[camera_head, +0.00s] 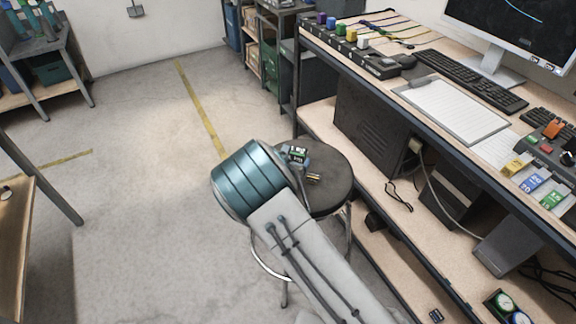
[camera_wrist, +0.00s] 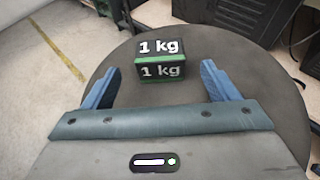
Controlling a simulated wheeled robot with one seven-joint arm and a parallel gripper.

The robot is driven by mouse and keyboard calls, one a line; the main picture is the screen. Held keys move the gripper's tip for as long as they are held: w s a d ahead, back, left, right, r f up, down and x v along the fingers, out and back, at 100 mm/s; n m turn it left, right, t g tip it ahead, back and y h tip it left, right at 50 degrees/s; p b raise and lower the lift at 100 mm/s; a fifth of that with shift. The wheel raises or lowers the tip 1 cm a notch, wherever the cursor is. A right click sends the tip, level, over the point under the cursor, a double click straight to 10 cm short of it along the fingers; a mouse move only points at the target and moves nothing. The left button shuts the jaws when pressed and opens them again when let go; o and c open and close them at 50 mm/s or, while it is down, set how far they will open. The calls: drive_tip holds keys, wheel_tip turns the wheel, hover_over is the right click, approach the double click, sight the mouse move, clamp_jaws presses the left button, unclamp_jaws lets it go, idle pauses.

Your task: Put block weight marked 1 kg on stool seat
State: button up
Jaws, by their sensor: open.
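The block weight marked 1 kg (camera_wrist: 163,62) is black with green edging and white lettering. It rests on the round dark stool seat (camera_wrist: 270,95), toward its far side in the wrist view. It also shows small in the head view (camera_head: 298,152), beside my wrist. The stool seat in the head view (camera_head: 335,185) is partly hidden by my arm. My gripper (camera_wrist: 165,82) is open, its two blue fingers apart over the seat. The block stands between and slightly beyond the fingertips, with visible gaps on both sides.
A long workbench (camera_head: 390,98) with a keyboard (camera_head: 470,80), clipboard (camera_head: 455,108) and monitor runs along the right. Its lower shelf holds a dark computer case (camera_head: 370,125) close to the stool. The floor (camera_head: 130,200) to the left is clear, marked with yellow tape.

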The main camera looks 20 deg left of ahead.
drive_tip(key=v, duration=0.5)
drive_tip(key=d+r+m+g+h, duration=0.25)
drive_tip(key=d+r+m, duration=0.3)
drive_tip(key=d, duration=0.45)
drive_tip(key=d+r+m+g+h, duration=0.1)
drive_tip(key=d+r+m+h, duration=0.25)
drive_tip(key=d+m, duration=0.45)
drive_tip(key=d+r+m+g+h, duration=0.2)
drive_tip(key=d+r+m, duration=0.3)
drive_tip(key=d, duration=0.6)
drive_tip(key=s+d+r+m+g+y, duration=0.2)
drive_tip(key=s+d+r+m+g, duration=0.1)
drive_tip(key=s+d+m, duration=0.5)
drive_tip(key=s+d+r+m+g+y, duration=0.25)
drive_tip(key=s+d+m, duration=0.2)
drive_tip(key=s, duration=0.55)
drive_tip(key=s+a+r+m+y, duration=0.2)
drive_tip(key=s+m, duration=0.4)
drive_tip(key=s, duration=0.1)
drive_tip(key=shift+s, duration=0.25)
